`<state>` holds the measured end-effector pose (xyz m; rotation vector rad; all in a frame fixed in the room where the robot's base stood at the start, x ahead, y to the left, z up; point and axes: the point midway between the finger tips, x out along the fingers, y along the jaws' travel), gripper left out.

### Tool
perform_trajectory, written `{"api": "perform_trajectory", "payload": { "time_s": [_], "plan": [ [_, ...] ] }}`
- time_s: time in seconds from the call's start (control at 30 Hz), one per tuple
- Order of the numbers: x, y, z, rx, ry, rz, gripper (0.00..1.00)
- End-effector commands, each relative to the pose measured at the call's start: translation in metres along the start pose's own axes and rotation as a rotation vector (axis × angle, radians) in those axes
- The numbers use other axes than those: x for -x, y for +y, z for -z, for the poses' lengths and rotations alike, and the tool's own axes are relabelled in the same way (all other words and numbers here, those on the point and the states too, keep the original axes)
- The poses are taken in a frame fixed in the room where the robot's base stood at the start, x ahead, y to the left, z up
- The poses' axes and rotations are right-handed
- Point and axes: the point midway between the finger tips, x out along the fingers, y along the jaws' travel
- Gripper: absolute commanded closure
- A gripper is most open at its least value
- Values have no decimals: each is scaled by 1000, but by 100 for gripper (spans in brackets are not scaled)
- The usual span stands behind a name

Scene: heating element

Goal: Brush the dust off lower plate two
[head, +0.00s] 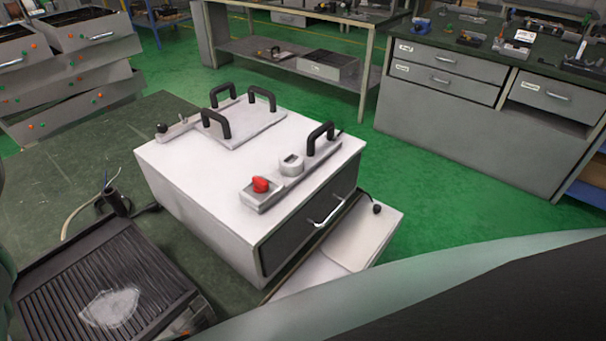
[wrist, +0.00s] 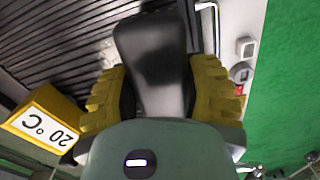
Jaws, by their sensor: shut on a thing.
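A dark ribbed plate (head: 110,262) lies at the lower left of the head view. A pale, whitish dust patch (head: 110,308) lies on its ribs. The ribbed plate (wrist: 60,45) also fills the upper left of the wrist view, where I see no dust. My gripper (wrist: 160,85) has yellow ridged fingers, shut on a smooth black object (wrist: 152,65), seemingly the brush. Its bristles are hidden, so I cannot tell whether it touches the plate. The gripper itself does not show in the head view.
A white box machine (head: 215,185) with black handles and a red knob (head: 261,185) stands right of the plate. A yellow display reading 20 °C (wrist: 42,120) sits at left in the wrist view. Workbenches (head: 480,100) stand behind; green floor (head: 330,120) is open between.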

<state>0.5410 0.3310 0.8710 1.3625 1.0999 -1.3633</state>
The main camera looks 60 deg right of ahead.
Motion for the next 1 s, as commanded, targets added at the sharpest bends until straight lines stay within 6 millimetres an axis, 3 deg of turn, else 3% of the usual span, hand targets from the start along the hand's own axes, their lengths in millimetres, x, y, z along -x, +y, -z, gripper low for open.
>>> {"api": "perform_trajectory", "payload": {
  "time_s": [1.0],
  "plan": [
    [-17, 1, 0, -2, 1, -1, 91]
  ]
}}
